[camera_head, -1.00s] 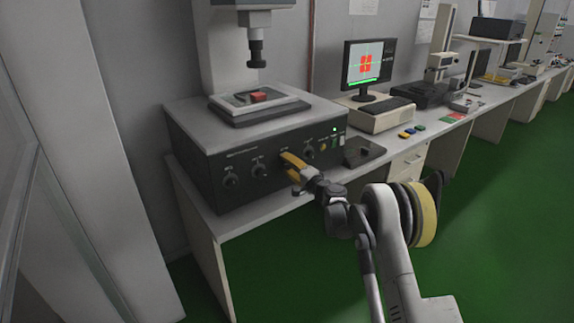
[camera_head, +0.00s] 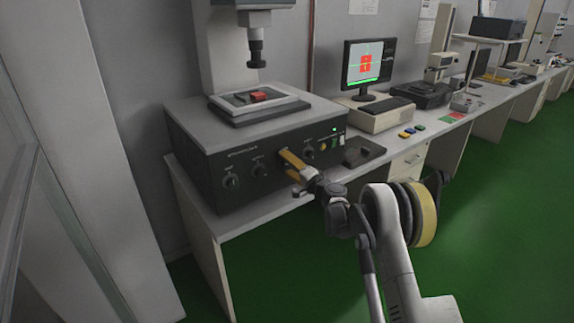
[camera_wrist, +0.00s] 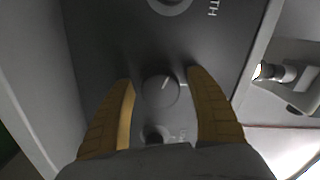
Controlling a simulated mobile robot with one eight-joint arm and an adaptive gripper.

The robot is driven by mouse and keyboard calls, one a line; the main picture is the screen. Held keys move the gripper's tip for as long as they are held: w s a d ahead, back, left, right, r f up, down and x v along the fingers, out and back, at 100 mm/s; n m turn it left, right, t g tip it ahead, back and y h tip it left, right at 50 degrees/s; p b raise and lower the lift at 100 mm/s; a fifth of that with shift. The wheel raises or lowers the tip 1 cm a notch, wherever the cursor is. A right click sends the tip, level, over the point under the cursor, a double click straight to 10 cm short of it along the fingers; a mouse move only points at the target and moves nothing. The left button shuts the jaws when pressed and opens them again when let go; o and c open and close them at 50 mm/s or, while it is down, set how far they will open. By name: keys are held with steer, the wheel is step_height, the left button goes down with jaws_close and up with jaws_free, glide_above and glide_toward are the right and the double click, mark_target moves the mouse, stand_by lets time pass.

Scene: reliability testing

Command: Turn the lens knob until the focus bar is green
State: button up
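A black control box (camera_head: 215,172) carries a row of dark round knobs, under the microscope column. My gripper (camera_head: 283,153) is at its front face, with its yellow fingers over one of the middle knobs. In the wrist view my gripper (camera_wrist: 160,82) is open, one finger on each side of a dark round knob (camera_wrist: 160,91) with a pale pointer mark. A narrow gap shows on both sides. The labels are too small to tell which knob is the lens knob. The monitor (camera_head: 368,62) shows a red square with crosshair lines and a green bar along the bottom.
Other knobs (camera_head: 230,182) sit to the left and right on the same panel. A stage with a small red sample (camera_head: 260,96) stands on the box. A dark pad (camera_head: 362,152) lies to the right. Open green floor (camera_head: 480,220) is in front of the bench.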

steer(key=shift+s+d, duration=0.1)
steer(key=v, duration=1.1)
steer(key=shift+s+d, duration=0.25)
steer(key=shift+s, duration=0.05)
stand_by(2.9)
